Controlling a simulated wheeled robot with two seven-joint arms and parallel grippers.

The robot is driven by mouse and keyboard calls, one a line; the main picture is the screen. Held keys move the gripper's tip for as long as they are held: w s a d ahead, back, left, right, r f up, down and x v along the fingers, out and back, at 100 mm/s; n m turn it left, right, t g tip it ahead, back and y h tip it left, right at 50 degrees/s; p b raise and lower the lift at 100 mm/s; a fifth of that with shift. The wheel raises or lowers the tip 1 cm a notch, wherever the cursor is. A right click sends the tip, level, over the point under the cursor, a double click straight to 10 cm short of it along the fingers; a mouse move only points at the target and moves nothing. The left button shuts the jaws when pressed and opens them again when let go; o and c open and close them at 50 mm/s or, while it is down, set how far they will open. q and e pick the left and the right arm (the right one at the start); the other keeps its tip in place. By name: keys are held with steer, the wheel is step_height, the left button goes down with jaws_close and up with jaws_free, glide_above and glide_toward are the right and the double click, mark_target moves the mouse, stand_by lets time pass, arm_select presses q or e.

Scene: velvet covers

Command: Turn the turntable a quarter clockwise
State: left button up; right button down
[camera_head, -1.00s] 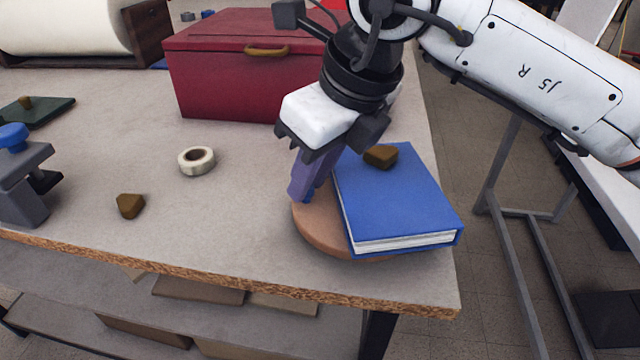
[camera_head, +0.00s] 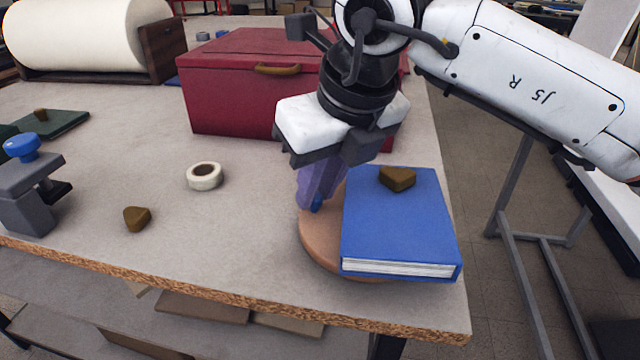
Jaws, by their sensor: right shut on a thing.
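The turntable (camera_head: 318,245) is a round tan disc near the right front corner of the table. A blue book (camera_head: 400,225) lies on it, covering most of its right side and overhanging the edge. A brown wedge-like block (camera_head: 397,178) sits on the book's far part. My right gripper (camera_head: 312,200) reaches down with purple fingers at the disc's left far side. It is shut on a small blue peg (camera_head: 317,206), mostly hidden by the fingers. My left gripper is not in view.
A dark red chest (camera_head: 230,95) stands behind the turntable. A cream tape ring (camera_head: 204,177), a brown block (camera_head: 137,218) and a grey clamp with a blue knob (camera_head: 25,195) are to the left. The table's front edge (camera_head: 250,305) is close.

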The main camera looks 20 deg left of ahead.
steer(key=c, duration=1.6)
jaws_free()
steer(key=shift+c, duration=0.2)
steer(key=v, duration=1)
steer(key=shift+r, duration=0.2)
